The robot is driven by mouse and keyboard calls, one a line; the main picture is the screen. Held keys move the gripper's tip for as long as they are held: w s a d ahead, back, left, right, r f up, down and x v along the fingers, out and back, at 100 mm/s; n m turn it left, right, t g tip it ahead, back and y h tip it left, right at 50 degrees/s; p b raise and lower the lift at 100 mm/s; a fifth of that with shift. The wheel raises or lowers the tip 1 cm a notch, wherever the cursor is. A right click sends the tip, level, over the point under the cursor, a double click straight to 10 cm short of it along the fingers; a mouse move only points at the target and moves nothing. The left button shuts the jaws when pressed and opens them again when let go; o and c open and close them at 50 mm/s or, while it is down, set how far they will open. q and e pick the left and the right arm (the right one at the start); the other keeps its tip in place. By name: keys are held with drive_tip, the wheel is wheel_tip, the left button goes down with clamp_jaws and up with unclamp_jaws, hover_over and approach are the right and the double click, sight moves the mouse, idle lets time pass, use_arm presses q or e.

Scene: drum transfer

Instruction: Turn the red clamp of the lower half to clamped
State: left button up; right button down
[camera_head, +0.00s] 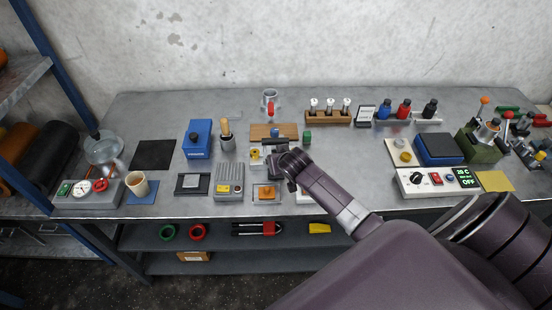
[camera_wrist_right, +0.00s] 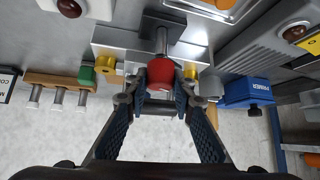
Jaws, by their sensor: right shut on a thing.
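In the right wrist view, a red clamp grip (camera_wrist_right: 160,73) sits at the end of a short metal rod (camera_wrist_right: 161,40). The rod comes from a silver metal block (camera_wrist_right: 112,37) with a yellow knob (camera_wrist_right: 105,65) on one side and another yellow part (camera_wrist_right: 190,72) on the other. My right gripper (camera_wrist_right: 160,88) is shut on the red grip, one blue-padded finger on each side. In the head view my right gripper (camera_head: 278,165) is over the middle of the bench and hides most of the block and clamp. My left gripper is not in view.
Close by are a wooden board (camera_head: 262,130), a green block (camera_head: 307,137), a grey ribbed box (camera_head: 229,190) and an orange part on a tray (camera_head: 266,194). A wooden rack with pins (camera_head: 328,118) and a blue primer box (camera_head: 198,139) stand further off.

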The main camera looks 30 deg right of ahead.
drive_tip(key=m+h, duration=0.1)
drive_tip(key=m+g+h, duration=0.1)
drive_tip(key=m, duration=0.1)
drive_tip(key=shift+a+f+b, duration=0.15)
drive_tip(key=shift+a+b, duration=0.05)
drive_tip(key=shift+b, duration=0.2)
drive_tip(key=shift+f+m+g+h+b, duration=0.1)
drive_tip(key=shift+m+g+h+b, duration=0.4)
drive_tip(key=shift+m, duration=0.4)
drive_tip(key=m+g+h+b, duration=0.1)
drive_tip(key=m+b, duration=0.1)
drive_tip(key=b, duration=0.1)
drive_tip(key=m+g+h+b, duration=0.1)
drive_tip(key=m+g+b, duration=0.1)
drive_tip(key=m+b, duration=0.1)
drive_tip(key=shift+d+h+b, duration=0.1)
drive_tip(key=shift+h+b, duration=0.2)
drive_tip(key=shift+b, duration=0.05)
drive_tip(key=shift+r+m+g+b, duration=0.2)
drive_tip(key=shift+m+g+b, duration=0.5)
drive_tip(key=shift+m+b, duration=0.2)
drive_tip(key=shift+d, duration=0.1)
drive_tip(key=c, duration=1.6)
unclamp_jaws()
wheel_tip(320, 180, up, 10)
drive_tip(key=shift+r, duration=0.1)
